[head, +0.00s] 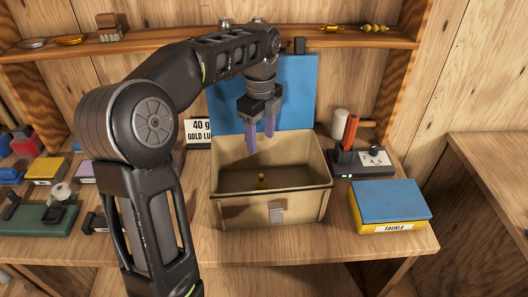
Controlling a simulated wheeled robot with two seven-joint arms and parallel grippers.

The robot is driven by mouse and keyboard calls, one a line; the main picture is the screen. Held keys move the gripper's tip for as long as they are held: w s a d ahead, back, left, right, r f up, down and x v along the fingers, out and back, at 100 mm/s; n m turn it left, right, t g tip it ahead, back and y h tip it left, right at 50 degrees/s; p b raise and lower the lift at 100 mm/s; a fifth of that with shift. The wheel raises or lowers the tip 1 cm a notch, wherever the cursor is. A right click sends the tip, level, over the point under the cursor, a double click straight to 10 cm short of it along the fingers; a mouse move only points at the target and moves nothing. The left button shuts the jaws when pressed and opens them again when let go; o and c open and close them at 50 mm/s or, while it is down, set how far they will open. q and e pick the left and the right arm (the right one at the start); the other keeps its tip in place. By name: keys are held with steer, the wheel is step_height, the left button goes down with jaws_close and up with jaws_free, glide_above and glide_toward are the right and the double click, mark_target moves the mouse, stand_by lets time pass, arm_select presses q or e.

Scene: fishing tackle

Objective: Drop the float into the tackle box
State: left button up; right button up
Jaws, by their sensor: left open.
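The tan tackle box (240,209) stands open on the bench, with a blue panel (297,95) upright behind it. My left gripper (260,140) hangs above the back part of the box, pointing down. Its two purple fingers are apart and nothing shows between them. My right gripper is not in view.
A black device with orange uprights (363,162) stands right of the box, near a blue-topped yellow TACKLE box (389,207). A price sign (200,132) stands behind left. Small goods, including a green reel stand (38,216), crowd the left. A shelf (330,43) runs along the back.

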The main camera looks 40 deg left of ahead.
arm_select(q)
step_height(320, 180, up, 3)
steer(key=shift+f+p, duration=0.1)
steer(key=shift+p, duration=0.8)
